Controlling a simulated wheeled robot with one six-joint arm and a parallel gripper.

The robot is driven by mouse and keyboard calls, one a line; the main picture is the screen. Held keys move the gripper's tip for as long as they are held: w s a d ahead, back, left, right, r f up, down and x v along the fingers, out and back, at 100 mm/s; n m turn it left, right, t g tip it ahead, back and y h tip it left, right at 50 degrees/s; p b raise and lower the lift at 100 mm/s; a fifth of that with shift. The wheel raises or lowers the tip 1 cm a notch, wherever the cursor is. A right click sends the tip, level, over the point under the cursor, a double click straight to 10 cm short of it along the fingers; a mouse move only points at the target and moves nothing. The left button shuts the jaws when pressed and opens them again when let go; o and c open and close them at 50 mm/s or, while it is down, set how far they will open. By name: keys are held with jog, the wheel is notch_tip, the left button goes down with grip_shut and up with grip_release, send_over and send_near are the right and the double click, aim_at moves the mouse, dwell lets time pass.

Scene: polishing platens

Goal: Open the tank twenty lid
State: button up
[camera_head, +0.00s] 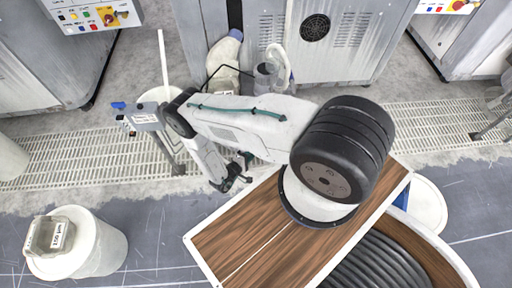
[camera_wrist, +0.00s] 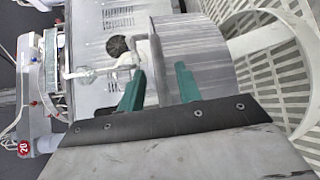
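A round red tag reading 20 (camera_wrist: 24,148) sits on a pale fitting at the lower left of the wrist view. I cannot tell which part is its lid. A pale bar with a bracket (camera_wrist: 92,72) runs toward my gripper's left finger; whether they touch is unclear. In the head view my gripper (camera_head: 240,170) hangs at the end of my folded arm, left of the wooden top. No 20 tag is readable in the head view.
In the head view, grey cabinets (camera_head: 345,40) stand behind a floor grating (camera_head: 70,158). A white bin (camera_head: 100,250) stands lower left.

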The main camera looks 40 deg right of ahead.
jog(key=shift+x, duration=1.85)
grip_shut()
